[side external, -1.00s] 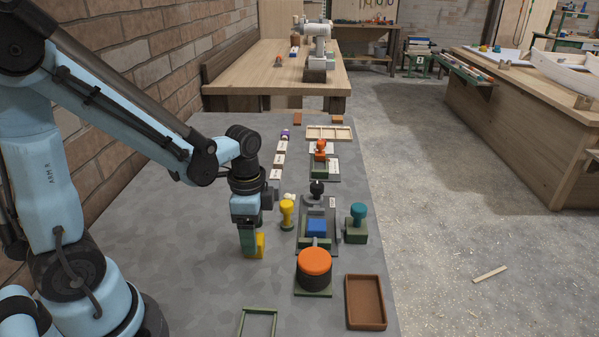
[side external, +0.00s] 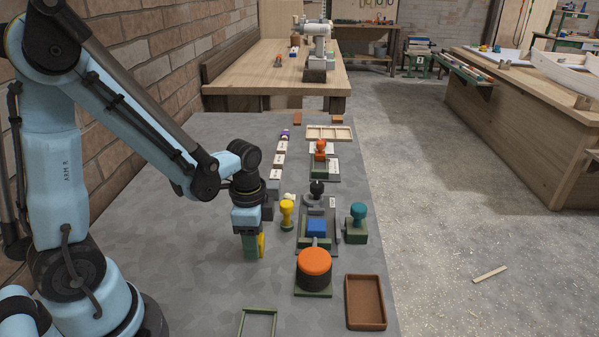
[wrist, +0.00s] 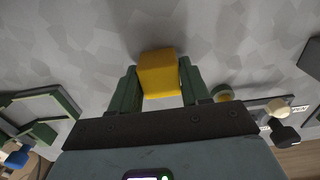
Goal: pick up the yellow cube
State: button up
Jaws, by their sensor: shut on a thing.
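The yellow cube (wrist: 158,73) sits between the two green fingers of my gripper (wrist: 160,88) in the wrist view, with a finger against each side. In the side external view the yellow cube (side external: 261,245) shows only as a strip, partly hidden behind the near finger of my gripper (side external: 254,247). My gripper is shut on the cube and points down, low over the grey table. I cannot tell whether the cube touches the table.
A yellow-knobbed stamp (side external: 287,213) stands just right of my gripper. A brown tray (side external: 366,302) lies front right. The table's left is clear.

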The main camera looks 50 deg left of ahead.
jog(key=shift+r, duration=0.15)
jog(key=shift+r, duration=0.55)
jog(key=r, duration=0.2)
jog(key=d+r, duration=0.1)
jog(key=shift+s+r, duration=0.2)
jog(key=shift+s, duration=0.05)
jog(key=s+d+r, duration=0.4)
jog(key=d+r, duration=0.2)
jog(key=d, duration=0.3)
jog(key=w+a+r+n, duration=0.6)
jog(key=w+a+n, duration=0.1)
jog(key=w+n, duration=0.2)
jog(key=a+f+n, duration=0.3)
jog(key=a+f, duration=0.1)
jog(key=a, duration=0.2)
jog(key=w+a+f+n, duration=0.1)
jog(key=a+f+n, duration=0.2)
jog(key=a, duration=0.4)
jog(key=w+a+f+n, duration=0.1)
jog(key=a+f+n, duration=0.1)
jog(key=a+f, duration=0.3)
jog(key=shift+w+a+n, duration=0.1)
jog(key=shift+a+n, duration=0.3)
jog(key=shift+a, duration=0.35)
jog(key=shift+a+f, duration=0.35)
jog(key=shift+f, duration=1.9)
